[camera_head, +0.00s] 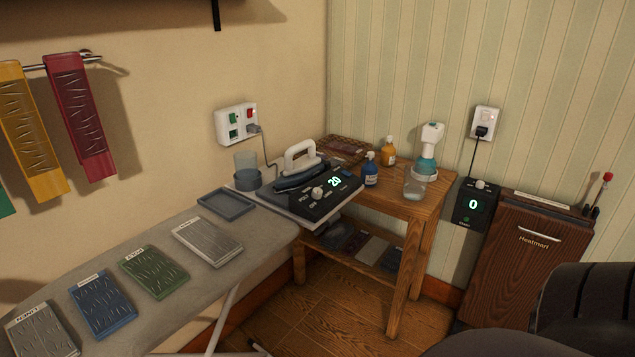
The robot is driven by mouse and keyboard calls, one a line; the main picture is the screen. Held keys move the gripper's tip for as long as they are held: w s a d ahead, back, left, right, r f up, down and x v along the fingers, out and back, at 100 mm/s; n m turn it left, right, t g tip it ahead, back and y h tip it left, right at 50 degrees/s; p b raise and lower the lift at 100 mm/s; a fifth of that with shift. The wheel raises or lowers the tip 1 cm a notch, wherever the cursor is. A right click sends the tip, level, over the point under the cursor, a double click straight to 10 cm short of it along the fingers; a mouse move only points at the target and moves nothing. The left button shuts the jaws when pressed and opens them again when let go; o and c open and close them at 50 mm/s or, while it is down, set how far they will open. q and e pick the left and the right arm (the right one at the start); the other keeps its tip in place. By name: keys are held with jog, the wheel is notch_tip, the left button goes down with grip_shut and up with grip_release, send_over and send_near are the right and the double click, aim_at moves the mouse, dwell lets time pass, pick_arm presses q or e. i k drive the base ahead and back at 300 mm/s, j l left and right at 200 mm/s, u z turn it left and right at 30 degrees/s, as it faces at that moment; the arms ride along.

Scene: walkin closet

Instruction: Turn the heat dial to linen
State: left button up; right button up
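The iron station (335,203) is a black panel at the end of the ironing board. It has a pale round dial (318,193), and small labels around it are mostly too small to read. Its green display (334,182) reads 20. Which label the dial points at is hard to tell. A white-handled iron (299,167) rests behind the panel. Neither of my grippers is in view. A dark rounded shape at the lower right looks like part of my own arm.
The ironing board (262,232) carries several labelled fabric swatches, one a grey linen swatch (41,330), and a blue-grey tray (226,204). Bottles stand on the wooden table (407,204). A second black box (472,204) reading 0 is beside the wooden Heatmart cabinet (525,262).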

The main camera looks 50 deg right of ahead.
aim_at(316, 192)
jog(key=i+l, duration=0.1)
jog(key=l, duration=0.65)
jog(key=i+l, duration=0.1)
jog(key=l, duration=0.6)
